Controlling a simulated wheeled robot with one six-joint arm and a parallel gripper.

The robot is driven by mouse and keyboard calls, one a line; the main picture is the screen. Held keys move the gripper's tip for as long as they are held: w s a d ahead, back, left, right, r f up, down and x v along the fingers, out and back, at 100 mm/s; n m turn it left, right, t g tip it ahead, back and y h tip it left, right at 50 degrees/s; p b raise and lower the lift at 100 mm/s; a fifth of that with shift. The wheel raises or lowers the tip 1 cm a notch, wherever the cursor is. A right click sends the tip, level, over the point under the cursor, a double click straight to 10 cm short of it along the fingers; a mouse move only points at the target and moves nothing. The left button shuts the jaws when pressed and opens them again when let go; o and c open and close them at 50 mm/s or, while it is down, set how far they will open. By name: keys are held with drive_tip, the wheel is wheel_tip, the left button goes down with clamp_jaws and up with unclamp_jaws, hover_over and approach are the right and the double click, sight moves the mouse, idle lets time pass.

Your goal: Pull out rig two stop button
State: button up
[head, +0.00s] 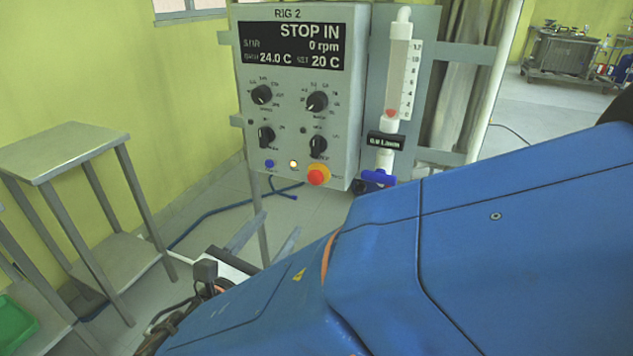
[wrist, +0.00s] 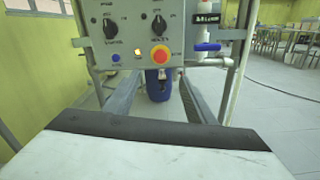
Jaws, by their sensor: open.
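The rig two panel (head: 350,55) is a grey box labelled RIG 2, and its display (head: 292,46) reads STOP IN and 0 rpm. The red stop button (head: 318,174) on a yellow base is at the panel's lower right. In the wrist view the stop button (wrist: 160,54) is just above centre, beyond the fingertips. My gripper (head: 268,230) is below and in front of the panel in the head view. In the wrist view its two grey fingers (wrist: 160,80) are spread wide and empty, with the button between their lines. They do not touch it.
Several black knobs, a lit lamp (head: 293,163) and a blue button (head: 269,164) are near the stop button. A flow tube (head: 400,75) and a blue valve (head: 378,178) are at the right. A metal table (head: 60,145) stands left. A blue hose crosses the floor.

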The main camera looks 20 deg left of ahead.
sight(314, 180)
drive_tip(key=w, duration=0.5)
drive_tip(key=w+d, duration=0.1)
drive_tip(key=w, duration=1.1)
drive_tip(key=shift+d, duration=0.2)
drive_tip(key=shift+c, duration=0.6)
clamp_jaws()
drive_tip(key=shift+s, duration=0.5)
drive_tip(key=shift+o, duration=0.6)
unclamp_jaws()
drive_tip(key=s+a, duration=0.1)
drive_tip(key=s, duration=1.6)
drive_tip(key=shift+s+a, duration=0.2)
drive_tip(key=shift+s, duration=0.05)
